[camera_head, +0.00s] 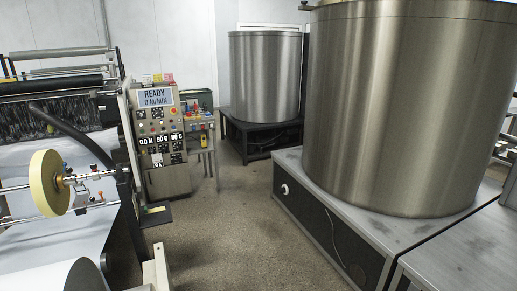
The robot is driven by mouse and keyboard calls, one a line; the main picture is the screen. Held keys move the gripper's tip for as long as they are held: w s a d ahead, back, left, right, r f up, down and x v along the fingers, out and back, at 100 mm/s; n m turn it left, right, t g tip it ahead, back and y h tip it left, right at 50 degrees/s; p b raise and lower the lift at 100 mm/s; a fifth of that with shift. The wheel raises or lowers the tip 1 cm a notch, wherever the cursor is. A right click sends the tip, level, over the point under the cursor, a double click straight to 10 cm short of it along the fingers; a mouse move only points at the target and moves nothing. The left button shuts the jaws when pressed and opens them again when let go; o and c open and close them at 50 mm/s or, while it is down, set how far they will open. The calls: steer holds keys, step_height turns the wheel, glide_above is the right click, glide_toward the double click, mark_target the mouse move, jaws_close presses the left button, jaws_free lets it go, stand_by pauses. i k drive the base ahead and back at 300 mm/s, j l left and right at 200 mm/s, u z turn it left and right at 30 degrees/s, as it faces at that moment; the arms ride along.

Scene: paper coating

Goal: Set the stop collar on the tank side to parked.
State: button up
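A pale yellow disc (48,183) stands upright on a horizontal metal shaft (12,188) of the machine at left. Further right, towards the tanks, are small metal fittings (95,173) and a small orange-red part (101,195). I cannot tell which of these small parts is the stop collar, nor its setting. A large steel tank (395,110) stands at right, and another steel tank (265,75) stands further back. My gripper is not in view.
A control cabinet (162,140) with a screen reading "READY 0 M/MIN" stands behind the machine. A small table (203,150) with coloured items is beside it. A grey plinth (380,235) carries the near tank. The speckled floor (230,220) between machine and plinth is clear.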

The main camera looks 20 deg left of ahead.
mark_target(95, 176)
steer(key=i+j+u, duration=0.25)
steer(key=i+u, duration=0.15)
steer(key=i, duration=0.35)
steer(key=i+u, duration=0.4)
steer(key=i, duration=0.4)
steer(key=i+l+u, duration=0.25)
steer(key=i+u, duration=0.2)
steer(key=i, duration=0.3)
steer(key=i+j+u, duration=0.3)
steer(key=i+u, duration=0.15)
steer(key=i, duration=0.35)
steer(key=i+u, duration=0.45)
steer(key=i, duration=0.35)
